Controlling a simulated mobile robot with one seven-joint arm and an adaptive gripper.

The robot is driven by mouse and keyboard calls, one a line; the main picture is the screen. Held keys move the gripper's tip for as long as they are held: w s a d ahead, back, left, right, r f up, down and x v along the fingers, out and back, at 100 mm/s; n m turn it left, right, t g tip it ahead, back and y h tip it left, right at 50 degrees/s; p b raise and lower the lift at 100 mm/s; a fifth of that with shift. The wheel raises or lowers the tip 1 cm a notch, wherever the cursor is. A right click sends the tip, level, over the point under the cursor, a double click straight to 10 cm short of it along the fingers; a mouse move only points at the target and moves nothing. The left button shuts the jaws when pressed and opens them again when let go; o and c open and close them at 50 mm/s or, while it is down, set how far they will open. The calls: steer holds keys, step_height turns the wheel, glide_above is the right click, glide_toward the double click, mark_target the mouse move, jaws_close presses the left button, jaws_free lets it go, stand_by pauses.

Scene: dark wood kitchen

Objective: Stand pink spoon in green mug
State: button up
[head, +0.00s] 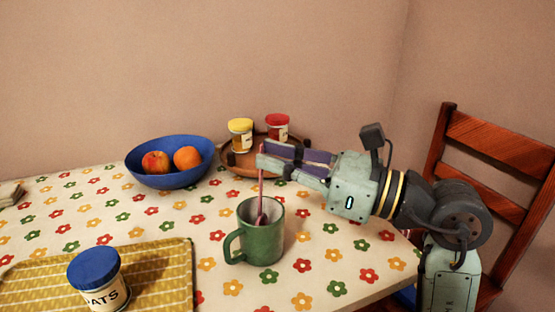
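The green mug (262,243) stands upright on the flowered tablecloth, its handle to the left. The pink spoon (261,190) stands nearly upright in the mug, its lower end inside and its handle rising above the rim. My gripper (264,161) reaches in from the right, above the mug, with its fingertips at the upper part of the spoon handle.
A blue bowl (172,178) with a red apple and an orange stands behind the mug at left. A brown tray (239,168) holds yellow-lidded and red-lidded jars behind my gripper. An oats jar (96,281) stands on a yellow mat (165,272) at front left. A wooden chair (500,143) is at right.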

steer(key=o, duration=0.4)
steer(key=v, duration=1.2)
stand_by(0.5)
